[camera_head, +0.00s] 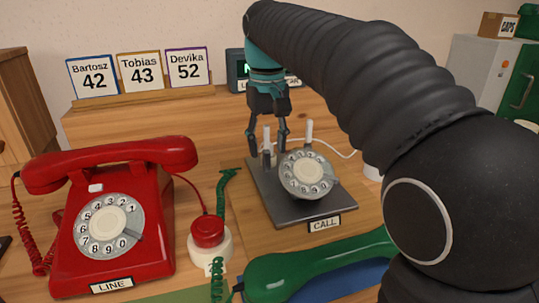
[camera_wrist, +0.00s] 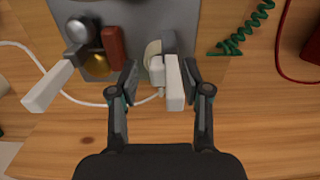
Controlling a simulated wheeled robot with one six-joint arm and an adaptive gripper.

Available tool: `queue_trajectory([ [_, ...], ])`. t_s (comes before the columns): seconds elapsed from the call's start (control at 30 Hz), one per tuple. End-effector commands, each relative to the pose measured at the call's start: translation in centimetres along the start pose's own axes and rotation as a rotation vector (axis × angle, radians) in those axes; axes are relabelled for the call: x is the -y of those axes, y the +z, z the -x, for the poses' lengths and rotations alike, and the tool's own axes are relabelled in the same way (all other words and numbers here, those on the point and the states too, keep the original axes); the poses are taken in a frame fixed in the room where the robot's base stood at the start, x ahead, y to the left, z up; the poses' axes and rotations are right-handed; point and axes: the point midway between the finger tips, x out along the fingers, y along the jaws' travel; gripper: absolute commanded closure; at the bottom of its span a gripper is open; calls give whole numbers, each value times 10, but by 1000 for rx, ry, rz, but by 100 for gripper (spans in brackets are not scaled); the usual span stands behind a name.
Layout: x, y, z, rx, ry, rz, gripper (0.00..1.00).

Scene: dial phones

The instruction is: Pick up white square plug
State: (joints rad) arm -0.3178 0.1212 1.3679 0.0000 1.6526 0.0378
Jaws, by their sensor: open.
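A white squared upright piece (camera_wrist: 175,84), which looks like the white square plug, stands at the edge of the grey CALL base (camera_head: 308,212). It also shows as a white upright (camera_head: 266,137) in the head view. My gripper (camera_head: 268,145) points down over it, behind and left of the dial. In the wrist view my gripper (camera_wrist: 160,80) is open, with the white piece between its fingertips, nearer the right finger. I cannot tell whether that finger touches it. A white cord (camera_wrist: 85,101) runs close to it; where it joins is hidden.
A second white upright (camera_head: 309,131) stands behind the dial (camera_head: 307,174); in the wrist view it is a tilted handle (camera_wrist: 48,86). A red LINE phone (camera_head: 110,225) stands left, a green handset (camera_head: 315,265) in front. Number cards (camera_head: 139,72) stand at the back.

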Motion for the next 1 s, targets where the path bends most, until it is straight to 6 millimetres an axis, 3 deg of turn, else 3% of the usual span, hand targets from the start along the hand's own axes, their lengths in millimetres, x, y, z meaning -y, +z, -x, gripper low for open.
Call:
queue_trajectory([
  [0.17,0,0,1,0,0,-1,52],
  [0.37,0,0,1,0,0,0,100],
  [0.77,0,0,3,-1,0,0,100],
  [1.0,0,-1,21,-3,0,0,100],
])
